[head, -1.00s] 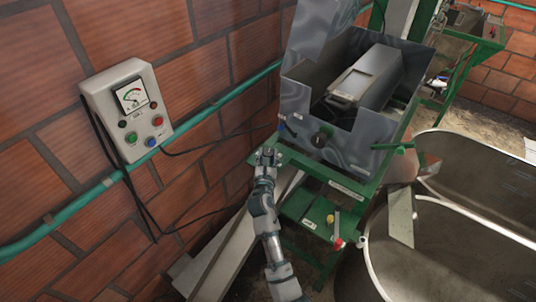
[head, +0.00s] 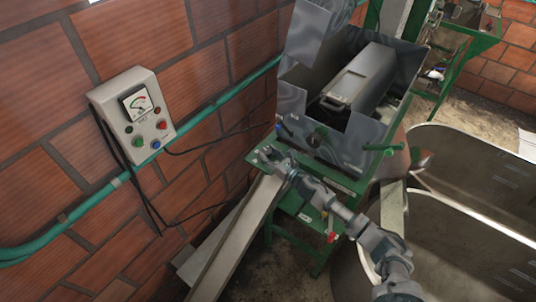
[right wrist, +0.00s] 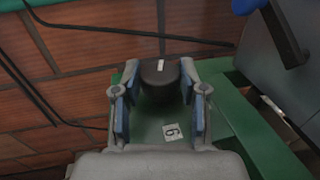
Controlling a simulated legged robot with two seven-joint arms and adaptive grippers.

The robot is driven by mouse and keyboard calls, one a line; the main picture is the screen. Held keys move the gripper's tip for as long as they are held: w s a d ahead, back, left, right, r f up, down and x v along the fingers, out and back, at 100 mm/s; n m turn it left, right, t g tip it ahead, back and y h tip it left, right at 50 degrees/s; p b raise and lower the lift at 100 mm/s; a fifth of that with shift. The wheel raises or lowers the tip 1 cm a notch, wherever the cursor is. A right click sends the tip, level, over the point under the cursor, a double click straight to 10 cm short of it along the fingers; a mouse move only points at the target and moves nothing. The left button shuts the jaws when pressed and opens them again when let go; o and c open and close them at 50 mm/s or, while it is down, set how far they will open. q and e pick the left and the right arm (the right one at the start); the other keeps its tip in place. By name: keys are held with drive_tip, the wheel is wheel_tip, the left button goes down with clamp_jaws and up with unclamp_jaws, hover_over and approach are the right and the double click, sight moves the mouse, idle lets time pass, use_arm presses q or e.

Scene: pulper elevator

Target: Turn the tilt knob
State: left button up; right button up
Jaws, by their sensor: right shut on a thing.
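A dark round knob (right wrist: 160,78) with a white mark on top stands on a green plate (right wrist: 150,125) in the right wrist view. My right gripper (right wrist: 158,92) has its two blue-padded fingers on either side of the knob and is shut on it. In the head view my right gripper (head: 266,157) is at the left corner of the machine's green frame (head: 340,180), and the knob is hidden there. Another dark knob (head: 314,141) is on the front of the grey metal hopper (head: 350,142). My left gripper is not in view.
A grey control box (head: 133,112) with a dial and coloured buttons hangs on the brick wall at left. A teal pipe (head: 85,207) runs along the wall. A sloping metal chute (head: 240,235) lies below the gripper. A large metal tank (head: 450,250) stands at right.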

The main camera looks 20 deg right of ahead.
drive_tip(key=n+g+y+b, duration=0.1)
drive_tip(key=n+y+b, duration=0.1)
drive_tip(key=y, duration=0.1)
drive_tip(key=shift+w+d+f+g, duration=0.15)
drive_tip(key=shift+d+g, duration=0.1)
drive_tip(key=shift+g, duration=0.15)
drive_tip(key=shift+n+g+y+b, duration=0.9)
drive_tip(key=shift+n+y, duration=0.1)
drive_tip(key=shift+y, duration=0.1)
drive_tip(key=shift+r, duration=0.2)
drive_tip(key=o, duration=0.8)
drive_tip(key=shift+c, duration=0.2)
drive_tip(key=o, duration=0.4)
drive_tip(key=shift+w, duration=0.15)
